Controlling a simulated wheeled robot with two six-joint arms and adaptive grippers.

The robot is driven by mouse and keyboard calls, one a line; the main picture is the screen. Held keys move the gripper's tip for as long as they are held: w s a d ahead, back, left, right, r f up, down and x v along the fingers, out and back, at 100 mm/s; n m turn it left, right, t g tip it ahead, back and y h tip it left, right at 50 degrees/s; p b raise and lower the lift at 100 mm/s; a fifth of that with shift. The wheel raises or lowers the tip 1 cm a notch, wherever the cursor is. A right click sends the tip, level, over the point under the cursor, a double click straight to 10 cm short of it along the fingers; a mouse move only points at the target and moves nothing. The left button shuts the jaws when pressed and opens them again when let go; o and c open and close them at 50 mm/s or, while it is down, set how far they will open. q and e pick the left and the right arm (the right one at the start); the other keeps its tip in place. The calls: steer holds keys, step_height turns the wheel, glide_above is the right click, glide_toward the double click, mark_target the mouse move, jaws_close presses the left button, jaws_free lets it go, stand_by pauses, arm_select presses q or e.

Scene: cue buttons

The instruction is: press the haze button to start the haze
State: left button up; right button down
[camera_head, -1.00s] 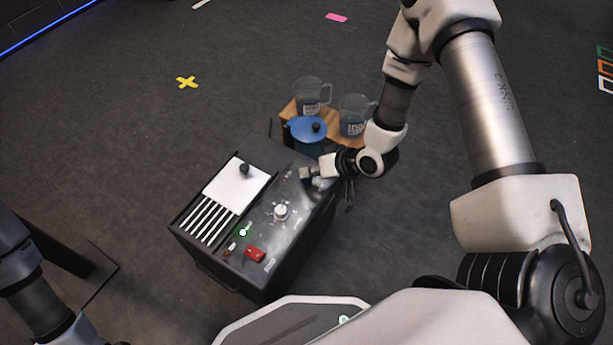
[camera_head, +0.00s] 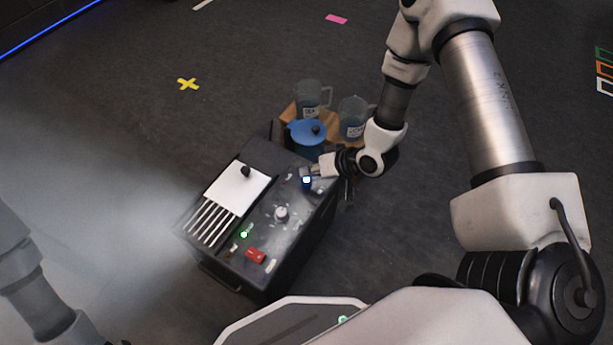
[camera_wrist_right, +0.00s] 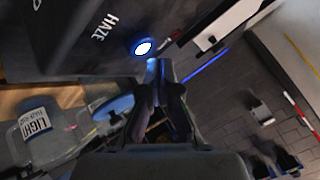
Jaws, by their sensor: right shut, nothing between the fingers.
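The haze machine is a black box (camera_head: 262,275) standing on the floor in the head view. Its haze button (camera_head: 306,180) glows blue-white near the far right end of the panel. In the right wrist view the lit haze button (camera_wrist_right: 143,48) sits beside the printed word HAZE. My right gripper (camera_head: 311,172) is shut and empty, its tips right at the button; whether they touch it I cannot tell. In the right wrist view the shut fingertips (camera_wrist_right: 157,68) are just below the button. Pale haze (camera_head: 140,215) streams from the machine's left end. My left arm shows at the lower left, its gripper out of view.
A blue-lidded jug (camera_head: 306,134) and two clear mugs (camera_head: 312,98) labelled in white stand behind the machine on a wooden board. Open floor lies around.

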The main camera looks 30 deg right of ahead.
mark_target(309, 181)
step_height(309, 181, up, 5)
steer(key=p, duration=0.5)
stand_by(0.8)
